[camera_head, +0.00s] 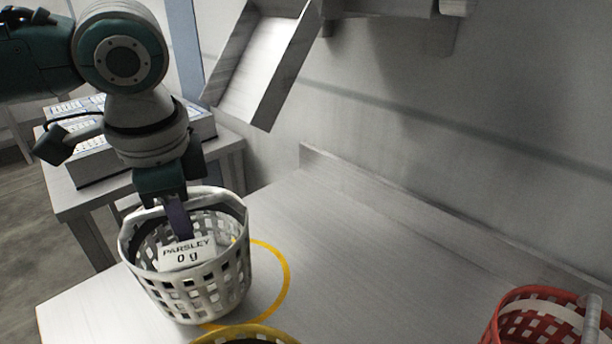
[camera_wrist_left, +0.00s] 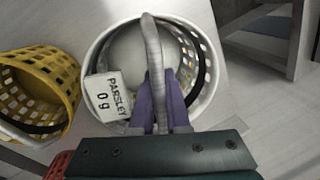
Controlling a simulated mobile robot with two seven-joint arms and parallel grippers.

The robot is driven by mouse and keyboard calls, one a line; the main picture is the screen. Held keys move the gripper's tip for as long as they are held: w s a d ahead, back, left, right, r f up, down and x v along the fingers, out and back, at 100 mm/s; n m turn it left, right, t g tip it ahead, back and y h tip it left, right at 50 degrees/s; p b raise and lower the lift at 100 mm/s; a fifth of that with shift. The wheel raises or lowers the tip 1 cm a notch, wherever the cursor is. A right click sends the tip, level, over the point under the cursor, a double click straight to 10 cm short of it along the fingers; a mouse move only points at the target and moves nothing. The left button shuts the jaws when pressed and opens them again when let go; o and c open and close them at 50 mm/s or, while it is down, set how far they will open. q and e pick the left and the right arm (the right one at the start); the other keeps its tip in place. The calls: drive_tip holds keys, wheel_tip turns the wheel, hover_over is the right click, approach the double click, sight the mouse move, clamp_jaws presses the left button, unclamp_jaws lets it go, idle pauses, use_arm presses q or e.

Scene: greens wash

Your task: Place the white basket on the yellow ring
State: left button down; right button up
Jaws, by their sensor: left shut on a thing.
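The white basket (camera_head: 205,288) is perforated and carries a tag reading "PARSLEY 0 g" (camera_head: 187,254). My left gripper (camera_head: 180,220) is shut on the basket's handle from above. In the left wrist view, the purple fingers of the left gripper (camera_wrist_left: 160,105) close on the handle of the white basket (camera_wrist_left: 93,55). The yellow ring (camera_head: 284,278) is a flat circle on the table. The basket overlaps its left part in the head view and hides it. I cannot tell whether the basket touches the table. My right gripper does not show.
A yellow basket (camera_head: 243,331) stands close in front of the ring; it also shows in the left wrist view (camera_wrist_left: 68,75). A red basket (camera_head: 540,296) is at the lower right. The table (camera_head: 400,270) between is clear. A metal chute (camera_head: 262,60) hangs behind.

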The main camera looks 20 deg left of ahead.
sight(221, 228)
use_arm(q)
drive_tip(key=w, duration=0.1)
drive_tip(key=w+d, duration=0.1)
drive_tip(key=w, duration=0.2)
drive_tip(key=shift+d, duration=0.35)
drive_tip(key=shift+w+f+b, duration=0.15)
drive_tip(key=shift+f+b, duration=0.4)
drive_tip(key=shift+f, duration=1.25)
drive_tip(key=c, duration=0.9)
unclamp_jaws()
drive_tip(key=shift+f, duration=0.1)
drive_tip(key=r+p, duration=0.1)
drive_tip(key=r, duration=0.3)
drive_tip(key=s+d+r, duration=0.1)
drive_tip(key=r, duration=0.3)
drive_tip(key=r+p, duration=0.1)
drive_tip(key=r, duration=0.3)
drive_tip(key=shift+s+d+p, duration=0.3)
drive_tip(key=shift+s+p, duration=0.05)
